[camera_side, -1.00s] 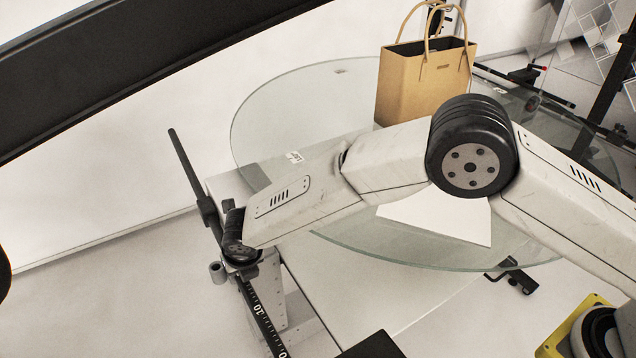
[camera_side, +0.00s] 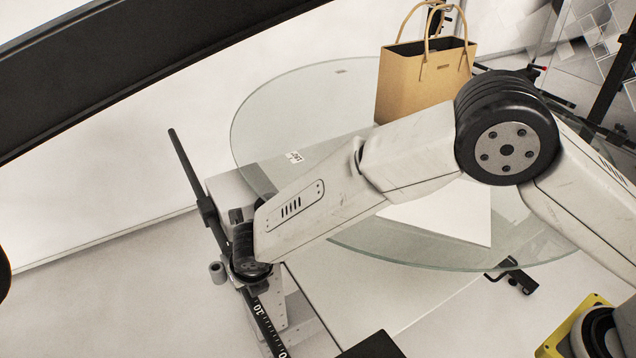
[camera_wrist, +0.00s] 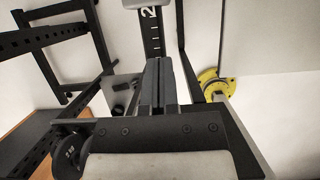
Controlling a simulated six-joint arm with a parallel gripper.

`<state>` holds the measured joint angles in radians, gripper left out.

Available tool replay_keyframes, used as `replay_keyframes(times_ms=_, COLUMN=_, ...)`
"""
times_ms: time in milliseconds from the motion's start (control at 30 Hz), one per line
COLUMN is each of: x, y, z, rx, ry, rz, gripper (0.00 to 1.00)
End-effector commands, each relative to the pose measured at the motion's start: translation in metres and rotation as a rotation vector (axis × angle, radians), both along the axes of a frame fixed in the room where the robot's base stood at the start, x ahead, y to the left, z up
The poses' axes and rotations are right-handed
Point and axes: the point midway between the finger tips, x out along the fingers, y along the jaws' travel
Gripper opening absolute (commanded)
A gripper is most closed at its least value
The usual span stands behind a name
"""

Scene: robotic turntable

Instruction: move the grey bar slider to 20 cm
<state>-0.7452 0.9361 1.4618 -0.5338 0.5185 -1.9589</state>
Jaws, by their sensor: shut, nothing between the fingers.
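The black bar with white scale marks (camera_side: 262,318) runs diagonally at the lower left of the side view, with 10 and 0 readable. In the wrist view the scale (camera_wrist: 153,38) shows a 2 near the top edge. A light grey piece (camera_wrist: 138,3) beside that 2, cut off by the frame, may be the slider; I cannot tell. A small grey knob (camera_side: 217,270) sits left of the bar in the side view. My gripper (camera_wrist: 158,66) is shut and empty, its fingers pointing along the scale. My wrist hides part of the bar in the side view.
A round glass turntable (camera_side: 290,110) fills the middle, with a brown paper bag (camera_side: 420,85) on it. A white sheet-like piece (camera_side: 455,215) shows below my arm. Black frame bars (camera_wrist: 50,40) and a yellow part (camera_wrist: 212,84) flank my gripper in the wrist view.

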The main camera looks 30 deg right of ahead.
Motion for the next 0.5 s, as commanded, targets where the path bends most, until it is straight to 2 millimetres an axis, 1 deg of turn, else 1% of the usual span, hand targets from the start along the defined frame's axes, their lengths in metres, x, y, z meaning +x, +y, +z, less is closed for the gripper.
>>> replay_keyframes(times_ms=33, x=-0.003, y=0.000, z=0.008, rx=0.002, ry=-0.001, rz=0.001, gripper=0.00)
replay_keyframes(times_ms=200, x=-0.011, y=0.001, z=0.029, rx=0.002, ry=-0.001, rz=0.000, gripper=0.00)
replay_keyframes(times_ms=500, x=-0.026, y=0.000, z=0.065, rx=0.002, ry=0.000, rz=0.000, gripper=0.00)
